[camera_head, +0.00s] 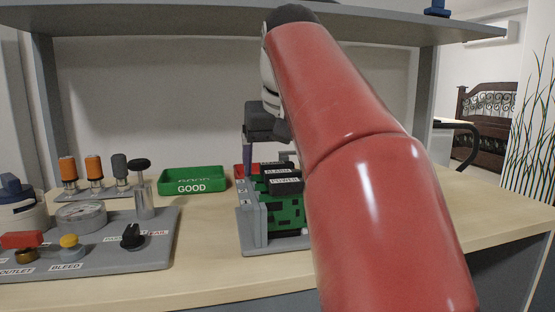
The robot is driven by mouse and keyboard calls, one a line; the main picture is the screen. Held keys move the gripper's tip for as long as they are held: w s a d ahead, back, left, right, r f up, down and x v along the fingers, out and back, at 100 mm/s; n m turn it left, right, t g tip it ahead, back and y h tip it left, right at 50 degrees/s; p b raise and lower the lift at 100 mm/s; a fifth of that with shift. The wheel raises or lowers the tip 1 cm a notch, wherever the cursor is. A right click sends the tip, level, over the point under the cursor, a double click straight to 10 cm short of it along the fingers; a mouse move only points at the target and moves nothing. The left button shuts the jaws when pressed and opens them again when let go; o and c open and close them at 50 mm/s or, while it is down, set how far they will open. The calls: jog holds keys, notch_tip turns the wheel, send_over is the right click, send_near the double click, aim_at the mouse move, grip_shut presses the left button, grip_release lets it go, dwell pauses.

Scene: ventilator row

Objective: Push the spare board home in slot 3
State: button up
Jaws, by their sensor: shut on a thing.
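The card rack (247,225) is a grey frame on the bench in the middle, partly behind my red arm. Green boards (288,218) stand upright in it, with dark labelled top edges. My gripper (250,160) points down at the rack's back left part, its dark fingers close together. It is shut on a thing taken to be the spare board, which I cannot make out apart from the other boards. The slot numbers and how deep the held board sits cannot be read from here. My arm hides the rack's right side.
A green tray marked GOOD (193,182) stands left of the rack, and a red tray (241,171) shows behind it. A grey panel (105,255) with knobs, a gauge and a post is at left. Orange and grey-handled tools (94,172) stand behind. A shelf (160,20) hangs above.

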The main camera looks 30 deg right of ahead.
jog(key=o, duration=0.9)
notch_tip(320, 180, up, 5)
jog(key=p, duration=0.5)
jog(key=shift+r, duration=1)
